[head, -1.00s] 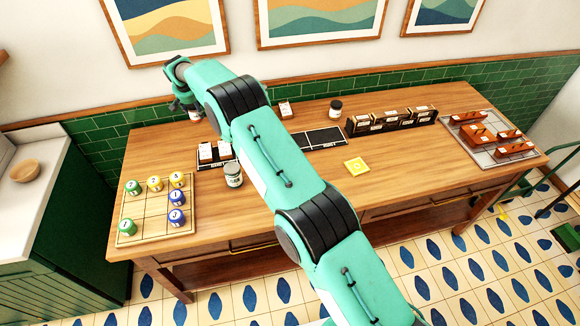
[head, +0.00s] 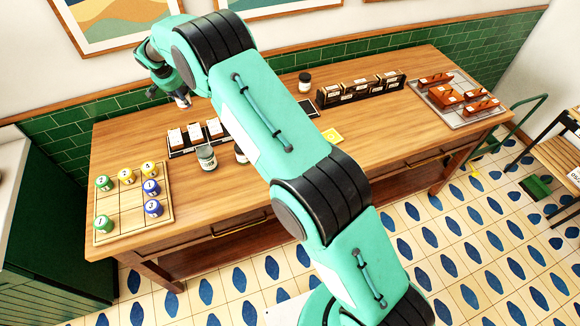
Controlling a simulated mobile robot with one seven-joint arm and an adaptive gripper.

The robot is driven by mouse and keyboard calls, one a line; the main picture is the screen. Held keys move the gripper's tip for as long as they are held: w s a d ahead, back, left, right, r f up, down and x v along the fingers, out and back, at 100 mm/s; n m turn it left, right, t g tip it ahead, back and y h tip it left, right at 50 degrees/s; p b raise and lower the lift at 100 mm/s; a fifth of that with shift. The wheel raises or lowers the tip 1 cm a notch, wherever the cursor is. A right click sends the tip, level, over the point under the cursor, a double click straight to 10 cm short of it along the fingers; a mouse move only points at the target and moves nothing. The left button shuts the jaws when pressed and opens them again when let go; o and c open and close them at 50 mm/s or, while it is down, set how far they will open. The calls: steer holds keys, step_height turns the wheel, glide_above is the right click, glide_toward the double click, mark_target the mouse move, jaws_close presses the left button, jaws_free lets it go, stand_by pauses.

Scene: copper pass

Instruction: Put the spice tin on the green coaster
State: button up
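My gripper (head: 166,94) is above the back left of the wooden table, fingers pointing down. A pale labelled jar with a dark lid (head: 206,156) stands in front of a dark rack. A similar jar (head: 240,153) is partly hidden by my arm. No green coaster shows; my arm covers the table's middle. A yellow square (head: 331,136) lies right of my arm.
A wooden grid board (head: 107,219) with several green, yellow and blue pieces is at the table's left. The dark rack (head: 180,153) holds white-topped boxes. A row of dark boxes (head: 361,88) and a tray (head: 466,117) of brown blocks stand right. The right front is clear.

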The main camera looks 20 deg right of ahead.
steer(key=s+d+f+m+g+h+b, duration=0.1)
steer(key=s+d+m, duration=0.3)
steer(key=s+d, duration=0.6)
steer(key=s+d+f+m+g+h+b, duration=0.1)
steer(key=s+d+f+m, duration=0.2)
steer(key=s+d, duration=0.7)
steer(key=s+d+f+m+g+h+b, duration=0.1)
steer(key=s+d+m, duration=0.5)
steer(key=s, duration=2.6)
steer(key=d+f+g+b, duration=0.1)
steer(key=d, duration=0.4)
steer(key=shift+s, duration=0.35)
steer(key=shift+w, duration=0.15)
steer(key=w+d+f, duration=0.1)
steer(key=w, duration=1.4)
steer(key=shift+w+f, duration=0.25)
steer(key=shift+w, duration=0.15)
steer(key=shift+f, duration=0.1)
steer(key=shift+f+b, duration=0.4)
steer(key=shift+f, duration=1.3)
steer(key=shift+f, duration=0.1)
